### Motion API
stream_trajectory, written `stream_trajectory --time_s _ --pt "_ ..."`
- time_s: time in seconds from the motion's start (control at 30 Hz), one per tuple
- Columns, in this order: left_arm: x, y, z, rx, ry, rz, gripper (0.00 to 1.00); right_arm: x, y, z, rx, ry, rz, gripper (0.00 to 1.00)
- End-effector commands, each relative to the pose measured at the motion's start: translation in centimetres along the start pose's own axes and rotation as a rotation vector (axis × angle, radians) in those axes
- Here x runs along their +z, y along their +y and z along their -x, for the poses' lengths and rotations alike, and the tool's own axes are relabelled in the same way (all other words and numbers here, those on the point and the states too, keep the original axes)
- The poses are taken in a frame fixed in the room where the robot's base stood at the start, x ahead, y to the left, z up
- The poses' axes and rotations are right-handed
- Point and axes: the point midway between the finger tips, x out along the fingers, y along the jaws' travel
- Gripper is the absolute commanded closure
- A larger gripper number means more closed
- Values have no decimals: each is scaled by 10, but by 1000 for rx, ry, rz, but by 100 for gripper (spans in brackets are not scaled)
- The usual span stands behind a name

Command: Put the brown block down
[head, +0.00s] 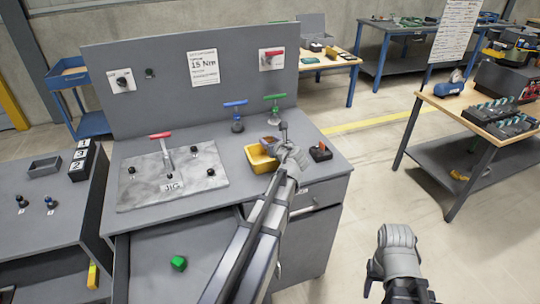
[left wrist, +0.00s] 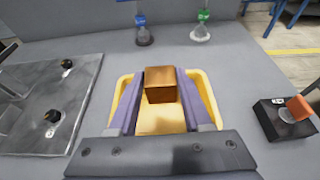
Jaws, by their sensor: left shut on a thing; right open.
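The brown block (left wrist: 160,84) is between the fingers of my left gripper (left wrist: 160,92), which is shut on it. In the left wrist view the block is over the yellow bin (left wrist: 160,122); I cannot tell whether it touches the bin's floor. In the head view the brown block (head: 271,141) shows at the back of the yellow bin (head: 258,162), partly hidden by my left gripper (head: 281,138). My right gripper (head: 386,290) is open and empty, away from the bench at the lower right.
A metal jig plate (head: 172,178) with a red-handled clamp lies left of the bin. Blue (head: 237,122) and green (head: 275,108) handled tools stand behind it. A small black box (head: 320,152) with an orange part is right of it.

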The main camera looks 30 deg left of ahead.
Motion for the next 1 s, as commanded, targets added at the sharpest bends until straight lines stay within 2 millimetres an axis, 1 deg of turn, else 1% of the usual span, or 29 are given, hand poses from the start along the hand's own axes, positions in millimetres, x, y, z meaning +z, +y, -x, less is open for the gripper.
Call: stream_trajectory --time_s 0.07,0.13,0.3,0.4,0.7,1.0 --pt "-1 0 0 0 0 0 100 0 0 -1 0 0 0 45" --pt "-6 0 -2 0 0 0 100 0 -1 -7 0 0 0 45" --pt "-26 0 -10 0 0 0 100 -2 -3 -28 0 0 0 45" --pt "-35 0 -13 0 0 0 100 -2 -4 -38 0 0 0 45" --pt "-34 0 -12 0 0 0 100 -2 -3 -36 0 0 0 45" --pt "-43 0 -16 0 0 0 100 -3 -4 -45 0 0 0 45"
